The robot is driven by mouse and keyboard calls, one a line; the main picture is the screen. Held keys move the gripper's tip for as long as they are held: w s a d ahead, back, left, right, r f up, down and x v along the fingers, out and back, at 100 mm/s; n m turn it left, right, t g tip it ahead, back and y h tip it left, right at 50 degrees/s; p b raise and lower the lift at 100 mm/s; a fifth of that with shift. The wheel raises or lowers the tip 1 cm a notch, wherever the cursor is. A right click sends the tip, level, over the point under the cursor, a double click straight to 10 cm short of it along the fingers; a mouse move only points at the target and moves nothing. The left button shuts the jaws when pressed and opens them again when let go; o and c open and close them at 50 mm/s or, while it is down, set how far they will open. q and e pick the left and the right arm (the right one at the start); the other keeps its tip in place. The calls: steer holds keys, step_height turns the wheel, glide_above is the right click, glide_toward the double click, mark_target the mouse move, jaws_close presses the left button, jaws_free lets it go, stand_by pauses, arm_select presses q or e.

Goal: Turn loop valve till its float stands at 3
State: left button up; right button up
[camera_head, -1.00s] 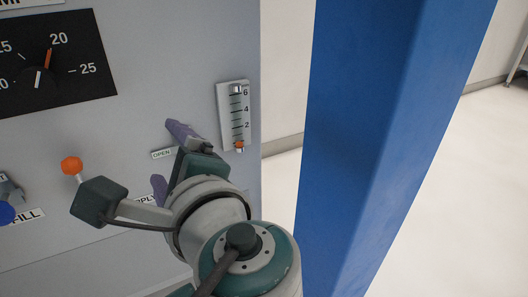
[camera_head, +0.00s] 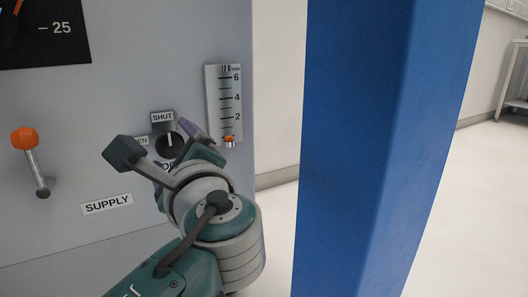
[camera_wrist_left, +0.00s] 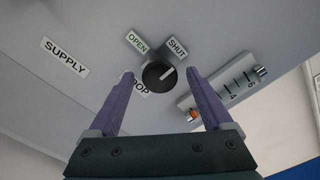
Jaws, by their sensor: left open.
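The loop valve is a round black knob (camera_head: 170,146) on the grey panel, between OPEN and SHUT labels. It also shows in the left wrist view (camera_wrist_left: 158,76), where its white mark points toward SHUT. The "LOOP" label below is partly hidden. The float gauge (camera_head: 211,105) is a white upright scale right of the knob. Its orange float (camera_head: 229,139) sits near the bottom, below the 2 mark. My left gripper (camera_head: 170,142) is open in front of the knob. In the left wrist view its purple fingers (camera_wrist_left: 160,74) stand either side of the knob, apart from it.
A black dial (camera_head: 55,30) is at top left. A blue post (camera_head: 355,150) stands close at right, with open floor beyond.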

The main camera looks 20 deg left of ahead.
arm_select(q)
steer(key=shift+w+a, duration=0.4)
steer(key=shift+a, duration=0.05)
